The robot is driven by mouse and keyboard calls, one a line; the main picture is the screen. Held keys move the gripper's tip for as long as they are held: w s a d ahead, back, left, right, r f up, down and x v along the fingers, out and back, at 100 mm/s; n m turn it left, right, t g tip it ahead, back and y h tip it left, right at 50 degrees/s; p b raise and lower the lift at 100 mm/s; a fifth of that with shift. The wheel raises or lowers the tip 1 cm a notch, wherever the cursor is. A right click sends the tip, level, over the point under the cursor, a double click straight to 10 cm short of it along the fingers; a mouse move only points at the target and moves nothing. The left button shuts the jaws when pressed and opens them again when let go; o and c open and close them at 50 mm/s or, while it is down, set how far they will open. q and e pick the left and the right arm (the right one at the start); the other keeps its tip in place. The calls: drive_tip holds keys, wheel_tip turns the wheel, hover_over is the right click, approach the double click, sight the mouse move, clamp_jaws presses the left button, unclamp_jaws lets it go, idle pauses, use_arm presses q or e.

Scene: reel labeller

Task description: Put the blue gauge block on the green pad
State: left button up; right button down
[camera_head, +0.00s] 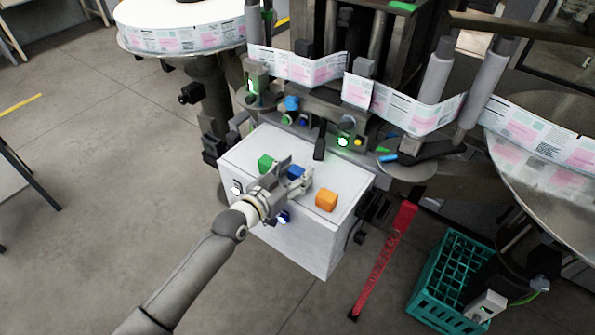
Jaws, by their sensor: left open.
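The blue gauge block (296,172) is on the white top of a box-shaped cabinet, partly hidden by my left gripper. My left gripper (294,177) reaches in from the lower left, its fingers open and close around or just in front of the blue block. I cannot tell whether they touch it. A green piece (266,162) lies on the same top, just left of and behind the gripper. It looks like a small block, and I cannot make out a flat green pad for certain. My right gripper is not seen.
An orange block (326,200) sits right of the gripper on the white cabinet (312,238). The labelling machine with its label web (312,70) stands close behind. A teal crate (425,297) is on the floor at lower right. The cabinet top has free room around the blocks.

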use_arm(q)
drive_tip(key=shift+w+d+f, duration=0.1)
drive_tip(key=shift+w+d, duration=0.25)
drive_tip(key=shift+w, duration=0.1)
drive_tip(key=c, duration=0.9)
